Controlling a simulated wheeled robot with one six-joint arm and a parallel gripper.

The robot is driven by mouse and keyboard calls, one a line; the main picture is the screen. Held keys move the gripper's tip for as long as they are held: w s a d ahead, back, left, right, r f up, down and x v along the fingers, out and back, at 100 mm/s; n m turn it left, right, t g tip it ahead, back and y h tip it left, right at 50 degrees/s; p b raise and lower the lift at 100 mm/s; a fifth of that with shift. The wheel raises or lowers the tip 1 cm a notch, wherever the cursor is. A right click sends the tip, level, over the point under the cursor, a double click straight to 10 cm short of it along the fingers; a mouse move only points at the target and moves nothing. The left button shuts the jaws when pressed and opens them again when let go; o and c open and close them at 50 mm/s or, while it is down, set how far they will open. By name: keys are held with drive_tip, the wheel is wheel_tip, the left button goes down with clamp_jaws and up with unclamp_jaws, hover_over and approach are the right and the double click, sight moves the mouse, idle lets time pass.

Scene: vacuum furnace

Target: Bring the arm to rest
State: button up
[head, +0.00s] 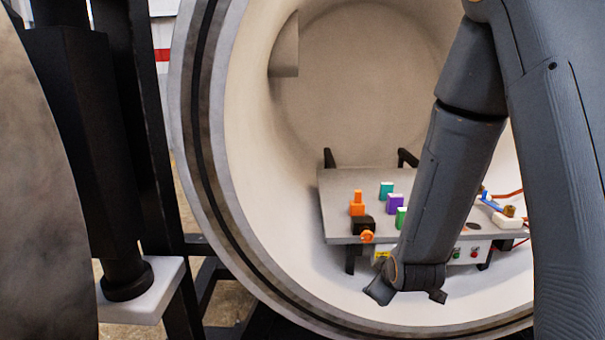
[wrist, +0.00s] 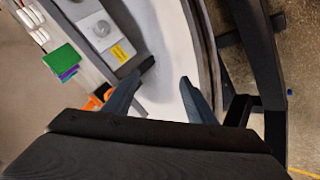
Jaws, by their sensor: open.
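My arm (head: 450,185) reaches down through the round mouth of the furnace chamber (head: 250,140) in the head view. My gripper (head: 408,294) hangs in front of the near edge of the grey work table (head: 335,190), low over the pale chamber wall. In the wrist view my gripper (wrist: 167,75) has its two fingers spread apart. Nothing is between them. The pale chamber wall and rim show behind the fingers.
Orange (head: 357,204), teal (head: 386,189), purple (head: 395,203) and green (head: 401,217) blocks stand on the table. A black and orange part (head: 364,226) is at its front left. The dark-edged chamber rim (head: 207,160) curves round the opening. A black frame (head: 150,120) stands left.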

drive_tip(key=s+r+m+g, duration=0.2)
drive_tip(key=s+m+g, duration=0.2)
drive_tip(key=s, duration=0.6)
drive_tip(key=s+r+m+g, duration=0.3)
drive_tip(key=s+m+g, duration=0.1)
drive_tip(key=s, duration=0.6)
drive_tip(key=shift+s+r+m, duration=0.2)
drive_tip(key=shift+s+m, duration=0.1)
drive_tip(key=shift+m, duration=0.4)
